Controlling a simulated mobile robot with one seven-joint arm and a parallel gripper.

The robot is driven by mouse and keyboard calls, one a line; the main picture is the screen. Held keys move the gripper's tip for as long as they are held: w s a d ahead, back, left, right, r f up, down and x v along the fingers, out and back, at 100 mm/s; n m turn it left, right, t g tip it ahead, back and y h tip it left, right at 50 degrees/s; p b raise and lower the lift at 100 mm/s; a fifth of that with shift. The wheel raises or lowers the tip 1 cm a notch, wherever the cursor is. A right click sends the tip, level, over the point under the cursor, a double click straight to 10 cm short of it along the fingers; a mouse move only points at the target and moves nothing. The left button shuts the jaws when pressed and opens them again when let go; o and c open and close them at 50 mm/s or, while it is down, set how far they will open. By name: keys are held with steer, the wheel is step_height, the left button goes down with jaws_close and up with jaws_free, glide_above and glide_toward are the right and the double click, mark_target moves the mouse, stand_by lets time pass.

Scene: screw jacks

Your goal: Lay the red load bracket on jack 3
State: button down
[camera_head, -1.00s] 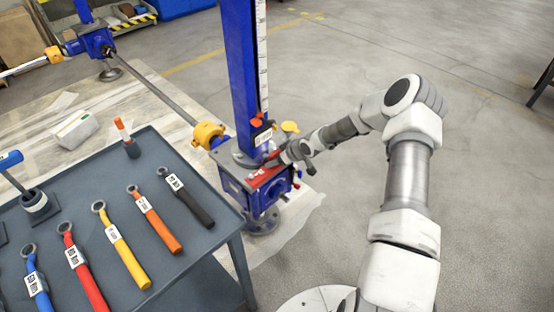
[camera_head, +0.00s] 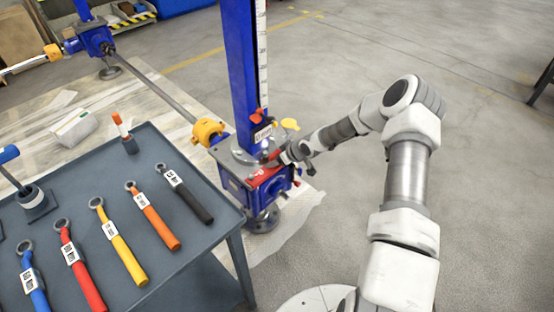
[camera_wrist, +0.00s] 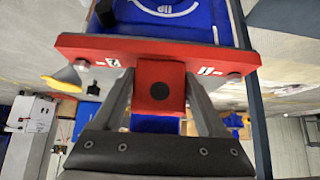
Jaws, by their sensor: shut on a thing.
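The red load bracket (camera_wrist: 160,50) spans the wrist view as a flat red bar, with a red block below its middle between my fingers. My gripper (camera_wrist: 160,95) is shut on that block. In the head view my gripper (camera_head: 284,157) reaches in from the right to the near side of a blue jack (camera_head: 236,188) with a tall blue column. The bracket (camera_head: 264,176) shows there as a small red patch at the jack's top front edge. I cannot tell whether it rests on the jack or is just above it. The jack's number is not readable.
A dark tool table (camera_head: 90,190) with several coloured ring spanners stands close left of the jack. A shaft (camera_head: 160,90) runs from a yellow coupling (camera_head: 207,131) to a second blue jack (camera_head: 93,38).

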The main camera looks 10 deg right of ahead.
steer(key=shift+w+f, duration=0.1)
stand_by(0.3)
steer(key=shift+c, duration=0.4)
jaws_free()
steer(key=shift+o, duration=0.4)
steer(key=shift+s+f, duration=0.2)
steer(key=p+v, duration=0.6)
steer(key=v, duration=1.1)
steer(key=shift+r, duration=0.3)
